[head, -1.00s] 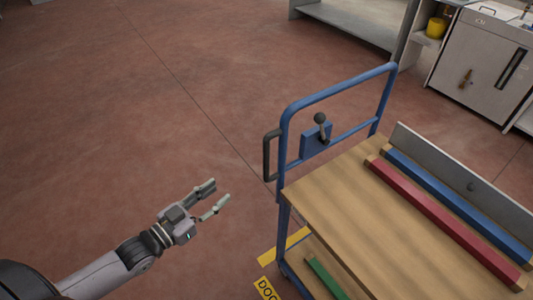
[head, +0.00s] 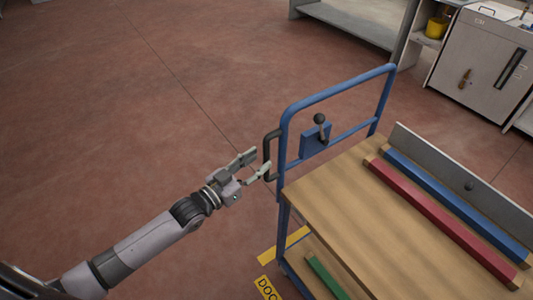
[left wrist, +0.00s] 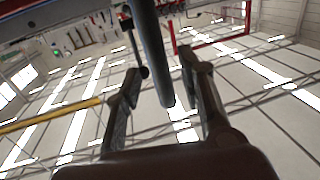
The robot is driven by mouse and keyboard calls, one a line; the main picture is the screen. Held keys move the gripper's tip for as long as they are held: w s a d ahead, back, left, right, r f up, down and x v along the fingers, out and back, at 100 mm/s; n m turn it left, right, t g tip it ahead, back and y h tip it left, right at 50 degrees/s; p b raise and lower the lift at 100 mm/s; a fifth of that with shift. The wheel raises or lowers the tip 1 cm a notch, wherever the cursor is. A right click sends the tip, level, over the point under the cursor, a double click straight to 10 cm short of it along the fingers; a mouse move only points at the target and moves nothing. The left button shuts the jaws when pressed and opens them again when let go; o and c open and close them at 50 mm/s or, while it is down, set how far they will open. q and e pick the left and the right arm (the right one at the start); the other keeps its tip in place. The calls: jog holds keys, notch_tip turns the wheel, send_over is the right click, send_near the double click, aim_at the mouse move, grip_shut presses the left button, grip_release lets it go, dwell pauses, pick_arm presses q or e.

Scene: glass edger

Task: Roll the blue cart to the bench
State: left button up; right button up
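The blue cart (head: 287,130) stands at the right in the head view, with a wooden top deck (head: 345,205). A black side handle (head: 267,158) is on the left post of its blue push frame, and a lever with a dark knob (head: 320,119) is on the crossbar. My left gripper (head: 262,163) is open at the black handle. In the left wrist view a dark bar (left wrist: 152,60) runs between the parted fingers (left wrist: 160,68). Contact cannot be told. My right gripper is not in view.
A red bar (head: 440,220) and a blue bar (head: 455,205) lie on the deck; a green bar (head: 326,277) lies on the lower shelf. A grey bench (head: 352,20) and a white cabinet (head: 480,60) stand at the back. Yellow floor marking (head: 267,257) lies by the cart. The red floor at left is clear.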

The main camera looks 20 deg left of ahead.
pick_arm(q)
jog(key=shift+x, duration=2.1)
grip_shut()
